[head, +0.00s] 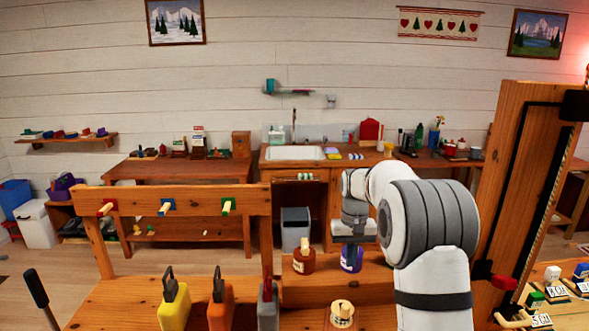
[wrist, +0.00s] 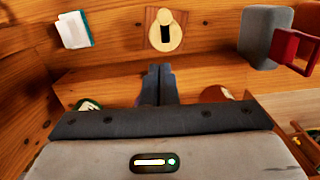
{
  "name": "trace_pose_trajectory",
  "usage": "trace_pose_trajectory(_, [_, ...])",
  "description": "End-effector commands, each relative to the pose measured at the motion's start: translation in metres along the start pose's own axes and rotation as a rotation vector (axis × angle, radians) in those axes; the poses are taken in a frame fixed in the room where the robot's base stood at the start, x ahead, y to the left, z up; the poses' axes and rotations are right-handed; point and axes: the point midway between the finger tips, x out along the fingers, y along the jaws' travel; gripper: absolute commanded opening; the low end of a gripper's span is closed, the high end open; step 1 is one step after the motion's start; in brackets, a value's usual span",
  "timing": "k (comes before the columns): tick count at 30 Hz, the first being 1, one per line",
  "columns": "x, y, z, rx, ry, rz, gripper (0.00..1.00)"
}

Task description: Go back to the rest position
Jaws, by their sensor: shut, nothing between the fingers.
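My gripper (head: 353,241) hangs from the arm just above a purple jar (head: 351,261) on the wooden ledge in the head view. In the wrist view its two dark fingers (wrist: 156,80) are together, with nothing between them. The fingers largely hide the purple jar there, and I cannot tell whether they touch it. The arm is bent over the right side of the workbench.
A brown jar (head: 304,261) stands left of the purple one; it shows partly in the wrist view (wrist: 215,94). A round wooden piece with a knob (head: 342,314) is nearer. Yellow (head: 174,306), orange (head: 220,312) and grey (head: 267,307) holders stand left. A wooden post (head: 513,175) rises right.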

Motion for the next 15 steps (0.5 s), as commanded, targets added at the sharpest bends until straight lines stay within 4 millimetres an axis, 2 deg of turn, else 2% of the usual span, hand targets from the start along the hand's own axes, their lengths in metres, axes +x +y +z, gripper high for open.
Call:
trace_pose_trajectory(1, [-0.015,0.001,0.019,0.001,0.022,0.0,0.0])
trace_pose_trajectory(6, [-0.046,0.004,0.079,0.002,0.084,0.0,0.0])
trace_pose_trajectory(12, [-0.065,0.007,0.155,0.003,0.157,0.0,0.0])
trace_pose_trajectory(15, [-0.067,0.009,0.194,0.003,0.193,0.001,0.0])
